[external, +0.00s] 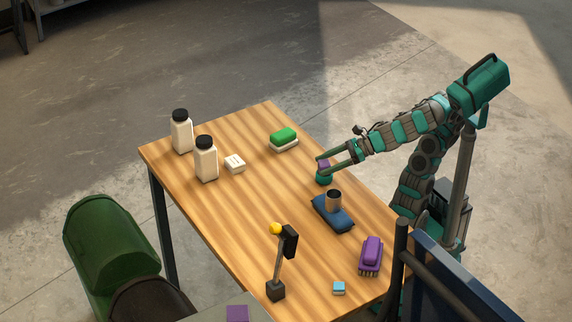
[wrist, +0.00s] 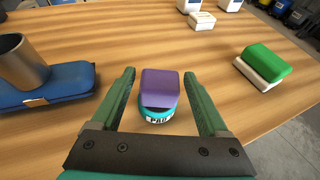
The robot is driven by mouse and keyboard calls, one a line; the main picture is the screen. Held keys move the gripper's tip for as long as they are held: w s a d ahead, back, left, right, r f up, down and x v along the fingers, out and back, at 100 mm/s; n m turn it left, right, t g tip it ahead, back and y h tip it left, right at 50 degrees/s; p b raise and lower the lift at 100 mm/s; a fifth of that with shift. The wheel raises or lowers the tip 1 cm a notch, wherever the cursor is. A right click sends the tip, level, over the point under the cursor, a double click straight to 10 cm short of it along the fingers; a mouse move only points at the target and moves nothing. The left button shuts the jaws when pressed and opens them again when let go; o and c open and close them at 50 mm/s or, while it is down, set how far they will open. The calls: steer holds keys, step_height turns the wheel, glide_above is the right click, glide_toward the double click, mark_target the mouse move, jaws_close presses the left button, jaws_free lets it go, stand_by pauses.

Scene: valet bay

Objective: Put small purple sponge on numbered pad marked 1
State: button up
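A small purple sponge (wrist: 160,86) sits on top of a round teal tin (wrist: 155,115) with a white label band, whose lettering looks like "PAD". In the external view the purple sponge (external: 323,163) and the teal tin (external: 323,178) stand near the table's right edge. My gripper (wrist: 160,78) is open, with one finger on each side of the sponge and visible gaps on both sides. In the external view my gripper (external: 336,158) reaches in from the right. I cannot make out a pad marked 1 in either view.
A blue pad with a metal cup (external: 334,200) is close by. A green block on a white base (external: 284,140), a white box (external: 235,165) and two white bottles (external: 206,160) stand farther off. A purple brush (external: 371,252) lies nearer. The wooden table's middle (external: 250,205) is clear.

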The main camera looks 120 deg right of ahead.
steer(key=shift+o, duration=0.4)
steer(key=shift+r, duration=0.15)
steer(key=p+v, duration=0.1)
steer(key=v, duration=0.4)
steer(key=shift+r+p, duration=0.4)
steer(key=shift+r, duration=0.1)
step_height(320, 180, up, 6)
steer(key=p, duration=0.7)
